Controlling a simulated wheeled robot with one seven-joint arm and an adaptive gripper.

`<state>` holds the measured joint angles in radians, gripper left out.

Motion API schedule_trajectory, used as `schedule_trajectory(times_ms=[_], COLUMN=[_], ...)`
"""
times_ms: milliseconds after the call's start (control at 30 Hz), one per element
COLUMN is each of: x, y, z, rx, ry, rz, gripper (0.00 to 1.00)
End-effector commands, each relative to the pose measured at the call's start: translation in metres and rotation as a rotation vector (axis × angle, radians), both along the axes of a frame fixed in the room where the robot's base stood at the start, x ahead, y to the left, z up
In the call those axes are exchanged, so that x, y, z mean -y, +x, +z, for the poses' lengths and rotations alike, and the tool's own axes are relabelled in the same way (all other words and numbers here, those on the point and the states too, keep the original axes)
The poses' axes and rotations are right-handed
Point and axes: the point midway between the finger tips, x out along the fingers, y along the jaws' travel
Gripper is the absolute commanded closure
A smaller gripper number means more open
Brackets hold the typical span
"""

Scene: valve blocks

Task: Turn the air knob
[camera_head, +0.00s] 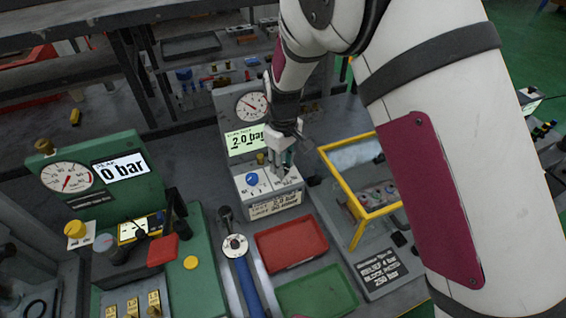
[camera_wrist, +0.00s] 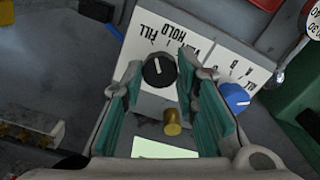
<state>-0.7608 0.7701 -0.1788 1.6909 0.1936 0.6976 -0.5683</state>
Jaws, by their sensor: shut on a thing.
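A grey valve block (camera_head: 274,195) stands near the centre of the head view, with a blue knob (camera_head: 252,179) on its white top plate. The wrist view shows the blue knob (camera_wrist: 236,97) right of a black knob (camera_wrist: 158,72) with a white pointer line. Text including "FILL" and "HOLD" is printed beside the black knob. My gripper (camera_head: 282,165) points down at the block. In the wrist view my gripper (camera_wrist: 160,75) has its teal-padded fingers either side of the black knob, shut on it. I cannot read which knob is labelled air.
A display behind the block reads 2.0 bar (camera_head: 246,140), below a round gauge (camera_head: 252,106). A brass knob (camera_wrist: 172,122) sits close to the fingers. A red tray (camera_head: 291,245), a yellow frame (camera_head: 362,180) and a green gauge station (camera_head: 100,175) surround the block.

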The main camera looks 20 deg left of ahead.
Motion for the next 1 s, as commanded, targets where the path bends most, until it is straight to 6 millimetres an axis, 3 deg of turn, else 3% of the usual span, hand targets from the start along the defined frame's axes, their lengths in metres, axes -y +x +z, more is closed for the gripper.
schedule_trajectory(times_ms=[600,1000], x=[0.0004,0.0005], y=[-0.0001,0.0002], z=[0.0000,0.0000], rx=[-0.001,0.000], ry=[-0.001,0.000], rz=[-0.484,-0.619], gripper=[1.00,1.00])
